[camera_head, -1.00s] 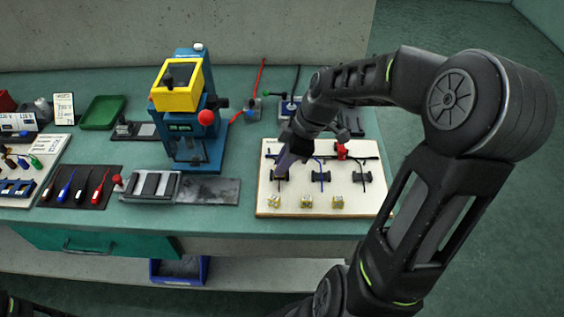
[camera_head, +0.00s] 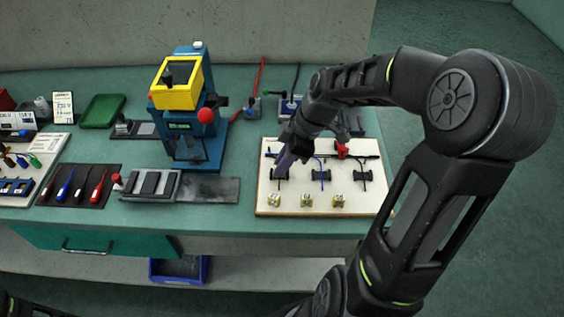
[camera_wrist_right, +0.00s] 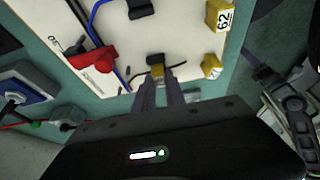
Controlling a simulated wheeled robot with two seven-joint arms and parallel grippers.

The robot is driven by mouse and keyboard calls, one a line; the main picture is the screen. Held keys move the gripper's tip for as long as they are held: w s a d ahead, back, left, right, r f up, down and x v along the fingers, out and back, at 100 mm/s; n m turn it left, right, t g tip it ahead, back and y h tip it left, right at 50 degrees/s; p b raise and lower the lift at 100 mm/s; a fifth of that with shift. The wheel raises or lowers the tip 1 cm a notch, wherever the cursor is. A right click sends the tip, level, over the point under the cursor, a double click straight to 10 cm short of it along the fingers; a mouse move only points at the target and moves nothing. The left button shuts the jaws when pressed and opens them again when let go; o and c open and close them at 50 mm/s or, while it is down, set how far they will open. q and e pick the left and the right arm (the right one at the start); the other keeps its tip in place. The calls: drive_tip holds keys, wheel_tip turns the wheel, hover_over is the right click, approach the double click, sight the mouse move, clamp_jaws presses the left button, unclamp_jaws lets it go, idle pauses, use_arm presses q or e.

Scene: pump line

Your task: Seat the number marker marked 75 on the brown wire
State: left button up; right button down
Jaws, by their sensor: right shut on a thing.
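My right gripper (camera_head: 281,168) is low over the left part of the pale board (camera_head: 345,207). In the right wrist view, my gripper (camera_wrist_right: 158,82) is shut on a small yellow number marker (camera_wrist_right: 157,71); its number cannot be read. The marker is right by the black clamp (camera_wrist_right: 155,59) of the left wire, whose dark lead (camera_wrist_right: 137,74) shows beside it. I cannot tell whether the marker is around the wire. Three other yellow markers lie along the board's front edge: left (camera_head: 274,200), middle (camera_head: 307,199), which reads 62 in the wrist view (camera_wrist_right: 218,17), and right (camera_head: 338,200).
A blue wire (camera_head: 321,163) and another dark wire (camera_head: 360,166) run through their clamps to the right. A red block (camera_head: 342,151) stands at the board's back. The blue and yellow press (camera_head: 190,110) stands left of the board. Screwdrivers (camera_head: 82,184) lie farther left.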

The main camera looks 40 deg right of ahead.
drive_tip(key=c, duration=1.1)
unclamp_jaws()
drive_tip(key=shift+c, duration=0.2)
drive_tip(key=shift+r, duration=0.1)
drive_tip(key=shift+r+p, duration=2.55)
drive_tip(key=shift+r, duration=1.15)
